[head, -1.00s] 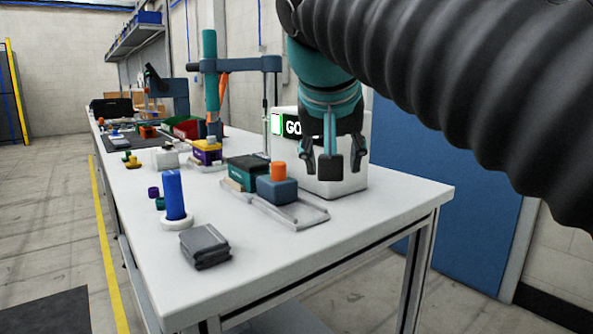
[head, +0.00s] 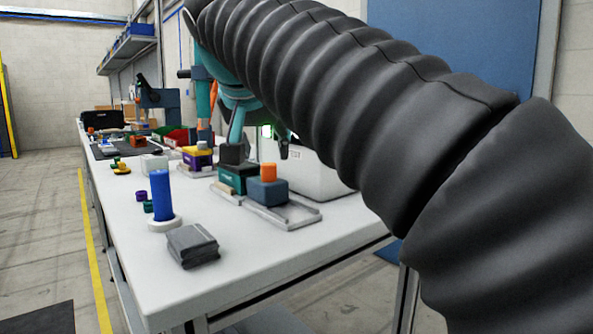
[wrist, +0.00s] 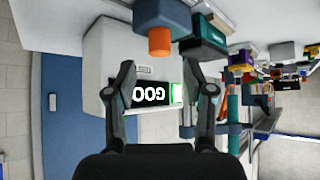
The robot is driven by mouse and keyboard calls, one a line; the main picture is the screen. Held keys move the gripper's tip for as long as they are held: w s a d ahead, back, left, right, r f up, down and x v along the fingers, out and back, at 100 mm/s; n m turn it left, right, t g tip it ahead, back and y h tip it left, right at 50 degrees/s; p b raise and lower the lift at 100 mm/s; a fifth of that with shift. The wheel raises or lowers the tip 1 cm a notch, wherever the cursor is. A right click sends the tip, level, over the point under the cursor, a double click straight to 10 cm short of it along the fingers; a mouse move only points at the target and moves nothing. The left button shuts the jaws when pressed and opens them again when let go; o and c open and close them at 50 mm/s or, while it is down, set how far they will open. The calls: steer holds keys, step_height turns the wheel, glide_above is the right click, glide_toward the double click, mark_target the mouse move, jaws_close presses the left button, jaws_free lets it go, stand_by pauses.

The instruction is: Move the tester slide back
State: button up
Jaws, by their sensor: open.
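The tester is a white box (head: 330,178) with a lit green and black display (wrist: 158,94), upside down in the wrist view, its letters starting "GOO". In front of it the blue-grey slide block (head: 267,191) with an orange knob (head: 268,172) sits on a pale rail frame (head: 300,218). The slide (wrist: 178,18) and knob (wrist: 159,43) also show at the top of the wrist view. My gripper (wrist: 165,92) is open and empty, its fingers apart with the display between them in view. In the head view my arm hides most of it.
A green block (head: 232,178) stands just left of the slide. A blue cylinder (head: 160,195) on a white ring and a grey stack (head: 192,246) stand nearer the front. Coloured bins and a teal-and-blue stand lie further back. The table's front right is bare.

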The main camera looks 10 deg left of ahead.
mark_target(268, 163)
steer(key=x, duration=0.5)
steer(key=shift+w+f+b, duration=0.25)
steer(key=shift+f+b, duration=0.05)
steer(key=shift+b, duration=0.1)
jaws_close()
